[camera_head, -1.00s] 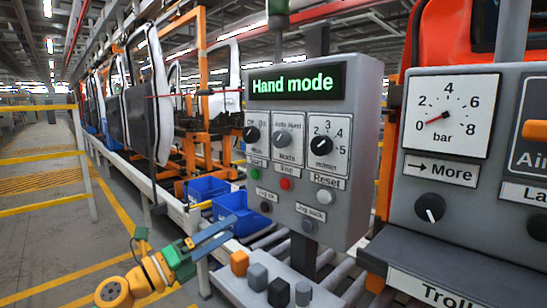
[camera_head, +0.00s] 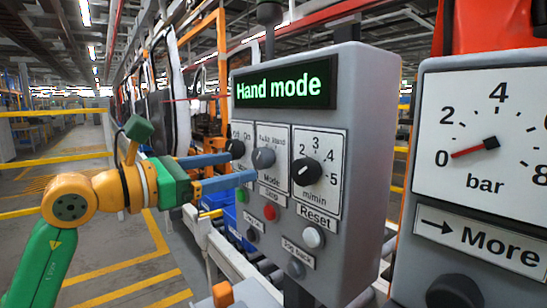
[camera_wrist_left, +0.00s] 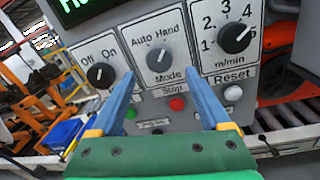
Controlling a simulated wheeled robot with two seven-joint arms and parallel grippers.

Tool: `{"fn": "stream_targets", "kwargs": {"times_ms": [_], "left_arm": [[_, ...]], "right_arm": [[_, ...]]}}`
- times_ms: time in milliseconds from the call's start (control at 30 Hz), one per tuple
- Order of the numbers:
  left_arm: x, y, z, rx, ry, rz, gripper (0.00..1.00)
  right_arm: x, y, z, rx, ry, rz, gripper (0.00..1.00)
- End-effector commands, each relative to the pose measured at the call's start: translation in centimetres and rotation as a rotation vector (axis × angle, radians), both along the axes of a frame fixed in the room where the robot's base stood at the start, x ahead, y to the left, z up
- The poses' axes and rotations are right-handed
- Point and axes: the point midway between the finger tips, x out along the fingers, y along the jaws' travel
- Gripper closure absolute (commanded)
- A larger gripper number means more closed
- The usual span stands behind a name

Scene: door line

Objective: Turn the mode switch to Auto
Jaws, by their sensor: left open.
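The grey mode switch (camera_head: 263,158) is on a grey control box (camera_head: 370,130), under the labels Auto and Hand. In the left wrist view the mode switch (camera_wrist_left: 159,60) has its pointer turned toward Hand, up and right. The box's display (camera_head: 285,86) reads "Hand mode". My left gripper (camera_head: 245,167) is open, its two blue fingers pointing at the box. In the left wrist view the fingers (camera_wrist_left: 165,88) are spread to either side of the mode switch, a little below it. The gap to the knob looks small; I cannot tell if they touch the panel. My right gripper is out of view.
Beside the mode switch are the black Off/On knob (camera_head: 235,148) and the black speed knob (camera_head: 307,172). Below are a red Stop button (camera_head: 270,212) and a white Reset button (camera_head: 313,237). A panel with a bar gauge (camera_head: 487,140) stands at right.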

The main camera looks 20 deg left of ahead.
Motion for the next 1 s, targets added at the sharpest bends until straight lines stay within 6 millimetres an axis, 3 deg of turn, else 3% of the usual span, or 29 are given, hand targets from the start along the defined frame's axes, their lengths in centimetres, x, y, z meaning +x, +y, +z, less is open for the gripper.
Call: {"fn": "stream_targets", "kwargs": {"times_ms": [100,300,567,600,900,1000], "left_arm": [[2.0,-1.5,0.6,-0.004,0.004,-0.006,0.20],[4.7,-3.2,0.3,-0.004,0.004,-0.005,0.20],[5.2,-3.4,-0.1,-0.003,0.001,-0.002,0.20],[5.2,-3.4,-0.1,-0.003,0.001,-0.002,0.22],[5.2,-3.4,0.0,-0.004,0.002,-0.002,1.00],[5.2,-3.4,0.0,-0.004,0.002,-0.002,1.00]], "right_arm": [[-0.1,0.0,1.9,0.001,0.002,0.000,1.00],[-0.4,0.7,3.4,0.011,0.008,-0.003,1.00],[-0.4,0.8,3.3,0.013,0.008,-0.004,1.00],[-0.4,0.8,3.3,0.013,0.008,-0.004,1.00],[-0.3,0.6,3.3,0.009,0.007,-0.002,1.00],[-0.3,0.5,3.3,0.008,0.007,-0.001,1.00]]}}
